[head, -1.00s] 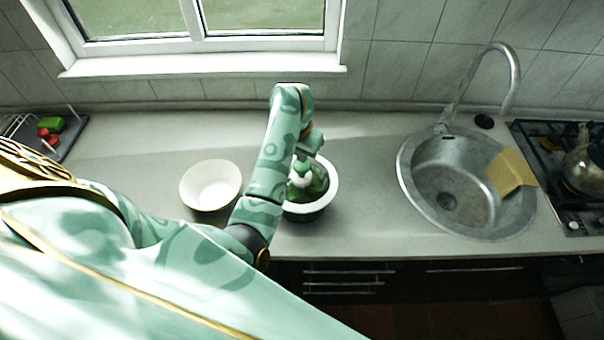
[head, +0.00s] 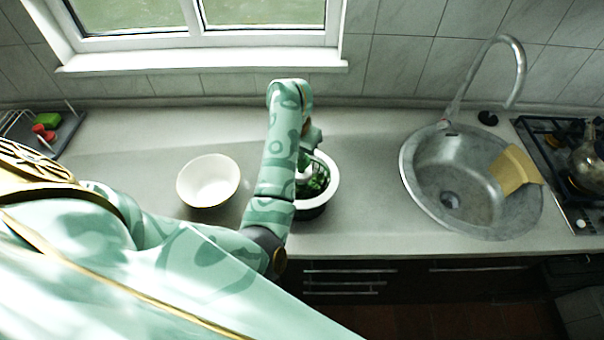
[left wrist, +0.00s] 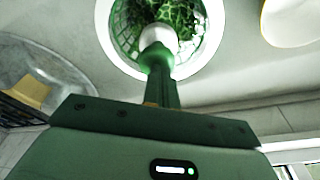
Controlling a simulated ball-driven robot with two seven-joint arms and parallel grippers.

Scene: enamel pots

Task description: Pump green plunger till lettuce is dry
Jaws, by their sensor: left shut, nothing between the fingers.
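The salad spinner is a round bowl with a white rim (head: 333,184), on the counter near the middle of the head view. Green lettuce (head: 319,184) shows inside through its clear top, and also in the left wrist view (left wrist: 177,14). My left gripper (left wrist: 160,78) is shut and empty, pointing down over the spinner's centre. Its fingertips are at the green plunger (left wrist: 157,55), above a white centre piece (left wrist: 157,38). I cannot tell whether they touch. In the head view, my left forearm partly covers the spinner. My right gripper is not in view.
An empty white bowl (head: 209,181) stands left of the spinner. The sink (head: 470,185), with a yellow cloth (head: 514,170) on its rim, is to the right. The stove with a kettle (head: 588,165) is farther right. A dish rack (head: 60,135) stands far left.

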